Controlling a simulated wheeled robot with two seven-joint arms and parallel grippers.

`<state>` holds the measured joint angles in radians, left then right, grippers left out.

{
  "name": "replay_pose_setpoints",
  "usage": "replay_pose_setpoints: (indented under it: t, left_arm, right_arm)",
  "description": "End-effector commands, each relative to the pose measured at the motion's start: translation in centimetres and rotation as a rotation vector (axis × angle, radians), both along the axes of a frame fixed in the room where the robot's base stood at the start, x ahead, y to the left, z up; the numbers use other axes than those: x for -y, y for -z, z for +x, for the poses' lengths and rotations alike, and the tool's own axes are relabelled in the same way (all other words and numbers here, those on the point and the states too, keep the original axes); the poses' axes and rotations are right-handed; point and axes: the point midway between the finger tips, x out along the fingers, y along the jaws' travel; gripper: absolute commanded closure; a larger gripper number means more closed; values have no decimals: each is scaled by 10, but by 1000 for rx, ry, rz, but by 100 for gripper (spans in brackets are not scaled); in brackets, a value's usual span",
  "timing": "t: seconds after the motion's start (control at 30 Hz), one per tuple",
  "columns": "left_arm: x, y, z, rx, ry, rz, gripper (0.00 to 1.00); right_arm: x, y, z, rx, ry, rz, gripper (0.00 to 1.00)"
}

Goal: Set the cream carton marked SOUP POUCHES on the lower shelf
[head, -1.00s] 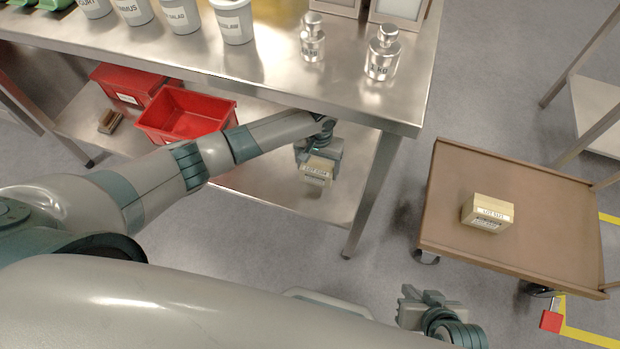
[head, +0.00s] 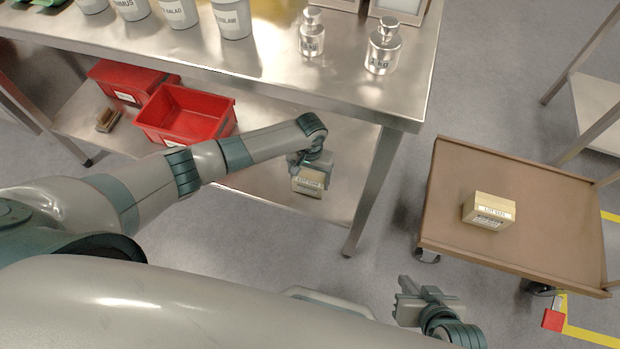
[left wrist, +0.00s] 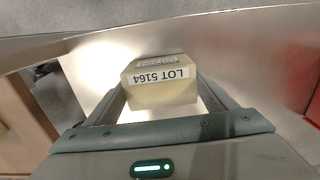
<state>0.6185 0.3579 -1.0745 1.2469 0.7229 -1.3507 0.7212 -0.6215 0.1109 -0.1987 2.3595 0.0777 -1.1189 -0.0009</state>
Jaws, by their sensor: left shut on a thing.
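A cream carton (head: 308,182) is between the fingers of my left gripper (head: 310,165), over the lower steel shelf (head: 262,187) near its right end. I cannot tell whether its underside touches the shelf. In the left wrist view the carton (left wrist: 160,90) shows a "LOT 5164" label upside down; its other print is too small to read. My left gripper (left wrist: 165,108) is shut on it there. My right gripper (head: 412,302) is low in the head view, apart from everything; its jaws are unclear.
A red open bin (head: 185,116) stands left on the lower shelf, beside another red bin (head: 125,80). The steel worktop (head: 270,70) overhangs the shelf, and a table leg (head: 368,195) stands right. A similar cream carton (head: 488,211) sits on a brown cart (head: 450,190).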

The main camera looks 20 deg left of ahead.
Motion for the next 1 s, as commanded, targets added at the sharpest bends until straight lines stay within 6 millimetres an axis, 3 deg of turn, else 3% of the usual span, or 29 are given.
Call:
replay_pose_setpoints:
  t: [0.43, 0.47, 0.5, 0.53, 1.0]
  left_arm:
    - [0, 5, 1, 1, -1, -1, 62]
    - [0, 5, 0, 1, -1, -1, 15]
    - [0, 4, 0, 1, -1, -1, 5]
    - [0, 4, 0, 1, -1, -1, 3]
    - [0, -4, 0, 1, 0, -1, 3]
  right_arm:
    - [-3, 0, -7, -3, -8, 5, 100]
    - [-3, 0, -7, -2, -7, 4, 100]
    - [-3, 0, -7, -2, -7, 4, 100]
    - [-2, 0, -7, -2, -7, 4, 100]
    - [0, -4, 1, 7, -3, -2, 100]
